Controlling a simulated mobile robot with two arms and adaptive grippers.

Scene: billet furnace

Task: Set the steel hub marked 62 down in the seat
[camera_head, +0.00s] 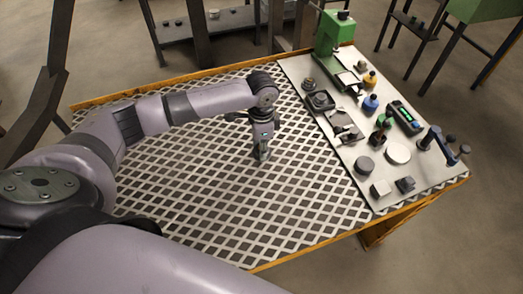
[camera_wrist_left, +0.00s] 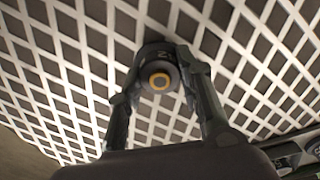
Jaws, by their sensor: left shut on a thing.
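My left gripper (camera_head: 262,151) points down over the patterned table, left of the pale board. It is shut on a dark round hub (camera_wrist_left: 160,62) with an orange ring round its centre hole. In the left wrist view the hub sits between the two fingers (camera_wrist_left: 160,90), with the patterned top behind it. In the head view the hub is too small to make out. I cannot tell which part on the board is the seat. My right gripper is not in view.
The pale board (camera_head: 345,178) carries a green press (camera_head: 332,35), yellow and blue bottles (camera_head: 370,103), a green-lit display (camera_head: 405,117), a white disc (camera_head: 398,153), a grey cylinder (camera_head: 364,165) and small blocks (camera_head: 405,185). The patterned tabletop (camera_head: 220,195) is otherwise clear.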

